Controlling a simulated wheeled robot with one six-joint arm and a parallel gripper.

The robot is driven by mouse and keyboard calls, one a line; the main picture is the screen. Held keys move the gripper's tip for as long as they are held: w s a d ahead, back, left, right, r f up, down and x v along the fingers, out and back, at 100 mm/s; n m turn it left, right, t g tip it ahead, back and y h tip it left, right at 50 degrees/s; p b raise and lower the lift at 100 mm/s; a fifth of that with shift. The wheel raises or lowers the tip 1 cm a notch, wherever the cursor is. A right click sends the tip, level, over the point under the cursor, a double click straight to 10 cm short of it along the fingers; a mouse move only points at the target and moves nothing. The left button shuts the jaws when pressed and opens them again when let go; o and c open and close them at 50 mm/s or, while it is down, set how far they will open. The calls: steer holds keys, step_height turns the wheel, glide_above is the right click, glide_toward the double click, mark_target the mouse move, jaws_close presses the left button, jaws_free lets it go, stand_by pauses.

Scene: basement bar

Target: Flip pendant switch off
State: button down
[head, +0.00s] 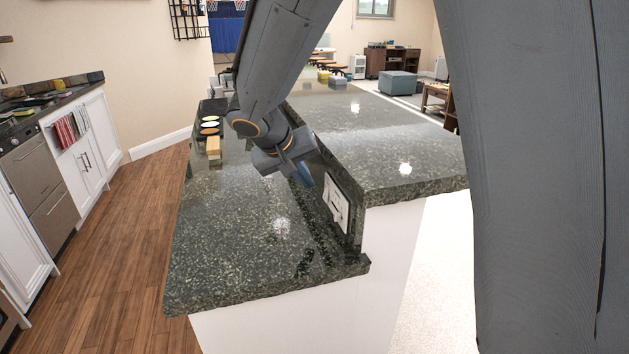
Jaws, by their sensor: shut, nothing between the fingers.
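A white switch plate (336,203) is set in the upright dark face between the lower and upper levels of the bar counter. It is seen at a steep angle, so I cannot tell how its switches stand or which one is for the pendant. My gripper (305,179) is shut and empty above the lower counter. It points down towards the plate, just left of it and a little higher in the picture. A gap shows between them, and I see no contact.
The lower counter (225,230) is clear near its front. The raised counter (390,155) stands to the right. Cabinets (88,145) line the left wall beyond the wooden floor.

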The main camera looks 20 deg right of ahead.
steer(key=b+v, duration=0.1)
steer(key=v, duration=0.9)
steer(key=shift+d+r, duration=0.3)
steer(key=shift+r, duration=0.1)
